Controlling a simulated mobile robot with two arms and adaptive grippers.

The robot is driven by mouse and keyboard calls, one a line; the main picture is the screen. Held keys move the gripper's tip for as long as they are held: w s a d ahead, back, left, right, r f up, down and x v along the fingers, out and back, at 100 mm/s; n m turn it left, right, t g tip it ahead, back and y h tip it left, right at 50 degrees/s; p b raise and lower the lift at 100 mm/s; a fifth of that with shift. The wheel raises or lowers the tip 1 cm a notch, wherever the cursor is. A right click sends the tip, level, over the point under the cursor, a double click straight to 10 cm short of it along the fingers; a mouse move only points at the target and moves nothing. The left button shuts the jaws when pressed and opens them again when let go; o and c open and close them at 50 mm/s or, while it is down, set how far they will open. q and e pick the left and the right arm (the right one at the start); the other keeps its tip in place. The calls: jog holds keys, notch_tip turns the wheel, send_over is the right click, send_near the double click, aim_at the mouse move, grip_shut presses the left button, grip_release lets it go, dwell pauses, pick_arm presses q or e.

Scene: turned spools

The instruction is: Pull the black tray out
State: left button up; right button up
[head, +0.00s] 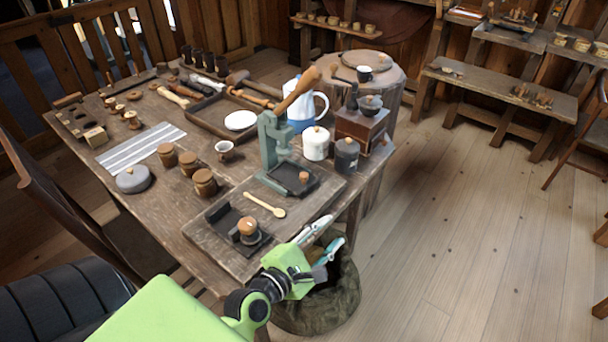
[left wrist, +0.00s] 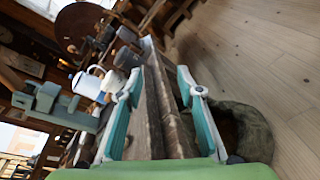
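A black tray (head: 288,174) with a round wooden knob (head: 304,177) sits in the base of a grey-green lever press (head: 273,140) on the table. The press also shows sideways in the left wrist view (left wrist: 48,103). My left gripper (head: 333,230) is open and empty, just off the table's near right edge, in front of the press and apart from the tray. In the left wrist view its two fingers (left wrist: 160,80) are spread with the table edge behind them. I cannot make out the tray there. My right gripper is in neither view.
A dark stand with a wooden-topped tamper (head: 247,227) and a wooden spoon (head: 264,205) lie near the gripper. A white jar (head: 316,143), a dark canister (head: 346,155) and a grinder (head: 362,128) stand behind the press. A sack (head: 330,300) sits below on the floor.

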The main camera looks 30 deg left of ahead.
aim_at(303, 177)
pick_arm(q)
jog(key=a+n+y, duration=0.2)
jog(key=a+n, duration=0.1)
jog(key=n, duration=0.1)
jog(key=a+r+n+t+y, duration=0.1)
jog(key=a+n+y, duration=0.1)
jog(key=a+n, duration=0.2)
jog(key=a+n+y, duration=0.3)
jog(key=a+n, duration=0.1)
jog(key=n, duration=0.1)
jog(key=shift+r+n, duration=0.15)
jog(key=shift+n, duration=0.15)
jog(key=p+x, duration=0.2)
jog(key=x, duration=1.1)
jog(key=shift+w+r, duration=0.1)
jog(key=shift+w, duration=0.15)
grip_shut()
jog(key=shift+d, duration=0.1)
